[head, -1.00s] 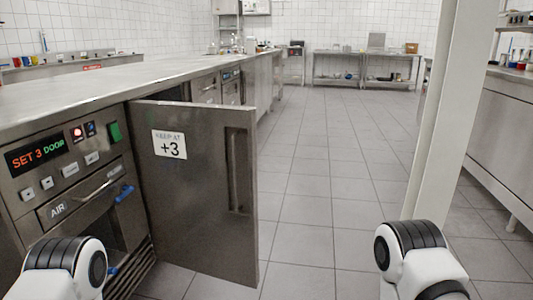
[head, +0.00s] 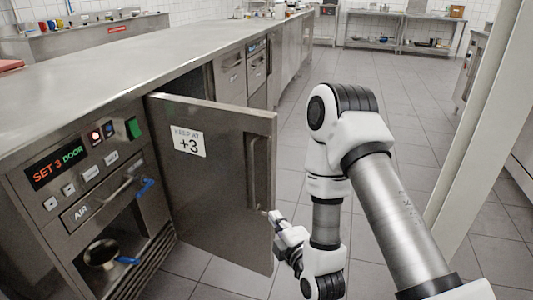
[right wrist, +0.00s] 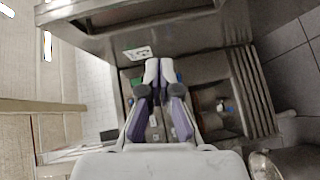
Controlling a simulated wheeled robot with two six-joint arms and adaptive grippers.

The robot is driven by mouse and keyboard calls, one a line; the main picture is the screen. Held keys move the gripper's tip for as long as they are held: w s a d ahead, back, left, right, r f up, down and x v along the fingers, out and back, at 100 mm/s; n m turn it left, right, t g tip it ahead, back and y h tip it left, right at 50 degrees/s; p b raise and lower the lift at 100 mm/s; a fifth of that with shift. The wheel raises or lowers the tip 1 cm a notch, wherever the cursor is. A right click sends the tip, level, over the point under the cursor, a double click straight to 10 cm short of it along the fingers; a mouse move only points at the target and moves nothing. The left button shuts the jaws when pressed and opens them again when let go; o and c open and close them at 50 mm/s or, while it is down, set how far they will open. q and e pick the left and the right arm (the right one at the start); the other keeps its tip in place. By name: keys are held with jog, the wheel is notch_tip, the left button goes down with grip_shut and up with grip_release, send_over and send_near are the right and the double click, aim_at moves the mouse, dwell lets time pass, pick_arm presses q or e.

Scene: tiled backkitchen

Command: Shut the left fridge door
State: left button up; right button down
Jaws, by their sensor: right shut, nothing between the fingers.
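My right gripper (head: 266,213) is at the lower part of that free edge, shut and empty. I cannot tell whether its tips touch the door. In the right wrist view the shut fingers (right wrist: 159,70) point towards the steel unit, and the card (right wrist: 138,53) shows just beyond them. My left gripper is out of view.
The control panel (head: 85,156) with the red and green display is left of the door, above an open recess holding a dark round object with a blue handle. The long steel counter (head: 150,58) runs back. A pale post (head: 480,130) stands at the right; tiled floor lies between.

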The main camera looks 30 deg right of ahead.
notch_tip(320, 180, up, 4)
jog(key=t, duration=0.1)
jog(key=n+b, duration=0.1)
jog(key=b, duration=0.4)
send_near(272, 174)
jog(key=w+a+r, duration=0.2)
jog(key=w+a, duration=0.2)
jog(key=shift+h, duration=0.4)
jog(key=w+d, duration=0.1)
jog(key=w+d+b, duration=0.1)
jog(key=d, duration=0.1)
jog(key=shift+w+d+f, duration=0.15)
jog(key=shift+w+d, duration=0.05)
jog(key=shift+w, duration=0.2)
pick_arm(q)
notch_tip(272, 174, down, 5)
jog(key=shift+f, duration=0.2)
pick_arm(e)
jog(key=shift+w+d, duration=0.25)
jog(key=shift+d, duration=0.1)
